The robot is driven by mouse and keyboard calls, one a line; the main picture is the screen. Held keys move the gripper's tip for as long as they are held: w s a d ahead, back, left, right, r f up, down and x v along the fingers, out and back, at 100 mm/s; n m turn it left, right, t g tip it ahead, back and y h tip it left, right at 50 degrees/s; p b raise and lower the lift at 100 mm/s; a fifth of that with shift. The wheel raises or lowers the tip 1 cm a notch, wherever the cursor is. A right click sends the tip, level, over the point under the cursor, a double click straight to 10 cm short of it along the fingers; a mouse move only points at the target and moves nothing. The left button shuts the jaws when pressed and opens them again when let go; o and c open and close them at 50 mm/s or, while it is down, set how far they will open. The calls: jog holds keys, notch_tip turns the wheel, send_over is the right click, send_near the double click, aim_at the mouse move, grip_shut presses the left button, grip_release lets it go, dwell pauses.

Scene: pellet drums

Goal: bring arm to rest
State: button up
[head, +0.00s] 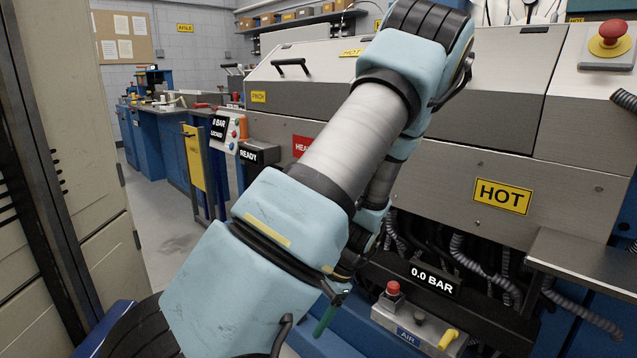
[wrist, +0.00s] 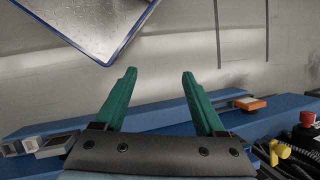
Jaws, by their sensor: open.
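My gripper (wrist: 158,85) shows in the wrist view with its two green fingers spread apart and nothing between them. In the head view, my blue and grey arm reaches up across the middle and bends back down in front of the machine. A green part of my gripper (head: 325,318) shows low in the head view, mostly hidden behind the arm. In the wrist view, the fingers point over a pale grey floor, beyond a blue beam (wrist: 160,112). The fingertips appear clear of other things.
A steel machine with a yellow HOT sign (head: 502,196) fills the right. Below it are hoses and an AIR valve box (head: 415,322) beside a 0.0 BAR display (head: 432,281). A beige cabinet (head: 85,130) stands close at left. A blue-edged metal tray (wrist: 100,20) lies beyond the fingers.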

jog(key=s+a+r+n+t+h+p, duration=0.1)
jog(key=r+n+p, duration=0.4)
jog(key=r, duration=1.1)
jog(key=s+a+r+n+t+h+p, duration=0.1)
jog(key=s+a+r+n+h+p, duration=0.2)
jog(key=r+p, duration=0.6)
notch_tip(320, 180, up, 8)
jog(key=shift+s+a+f+n+h+p, duration=0.25)
jog(key=shift+a+n+h+p, duration=0.15)
jog(key=shift+a+n+h, duration=0.45)
jog(key=shift+d+y, duration=0.15)
jog(key=shift+y, duration=0.1)
